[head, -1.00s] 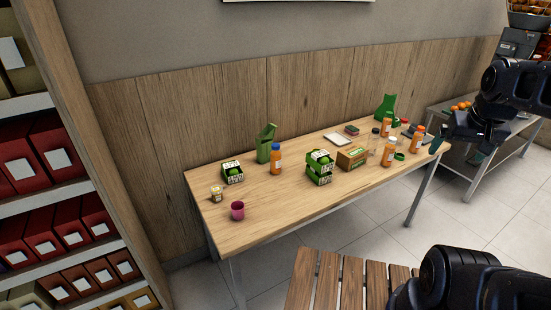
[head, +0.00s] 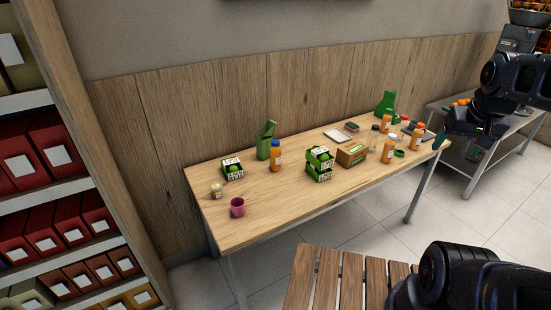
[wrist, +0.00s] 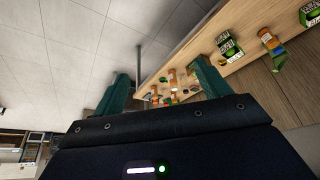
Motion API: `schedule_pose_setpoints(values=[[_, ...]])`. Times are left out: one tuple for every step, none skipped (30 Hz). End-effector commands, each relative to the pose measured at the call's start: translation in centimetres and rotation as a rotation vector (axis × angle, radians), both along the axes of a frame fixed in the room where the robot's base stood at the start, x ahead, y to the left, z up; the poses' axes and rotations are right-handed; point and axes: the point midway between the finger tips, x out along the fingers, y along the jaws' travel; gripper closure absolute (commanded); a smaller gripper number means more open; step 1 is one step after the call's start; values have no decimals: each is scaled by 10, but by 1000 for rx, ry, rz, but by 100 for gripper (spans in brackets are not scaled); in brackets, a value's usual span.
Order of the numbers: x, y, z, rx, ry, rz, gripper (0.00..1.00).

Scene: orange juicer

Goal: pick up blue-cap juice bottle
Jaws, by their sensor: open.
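The orange juice bottle with a blue cap (head: 276,157) stands upright on the wooden table, left of the middle, beside a green carton. In the wrist view, an orange bottle that looks like it (wrist: 268,38) shows at the upper right, upside down in the picture. My gripper (wrist: 163,85) is open with nothing between its dark green fingers. In the head view it hangs near the table's right end, well apart from the blue-cap bottle and partly hidden by my arm.
Green-and-white fruit boxes (head: 318,163) and a brown box (head: 352,155) stand right of the bottle. Several other orange bottles (head: 388,151) crowd the table's right end. A magenta cup (head: 237,207) stands at the front left. A slatted wooden surface (head: 340,278) is in front.

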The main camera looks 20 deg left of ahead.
Motion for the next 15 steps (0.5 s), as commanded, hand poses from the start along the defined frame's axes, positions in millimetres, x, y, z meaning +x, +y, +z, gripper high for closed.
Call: schedule_pose_setpoints(values=[[6,2,3,-5,5,16,24],[10,4,5,-8,8,29,24],[17,6,8,-15,14,51,24],[23,8,11,-21,18,70,24],[30,11,14,-27,23,89,24],[39,15,18,-36,30,120,24],[47,18,20,-42,35,143,24],[54,21,23,-50,39,167,24],[64,26,26,-59,46,198,24],[72,30,29,-66,50,221,24],[79,33,31,-72,55,243,24],[89,39,33,-81,60,275,24],[97,43,35,-86,65,298,24],[104,47,36,-93,69,322,24],[114,53,38,-102,77,352,24]])
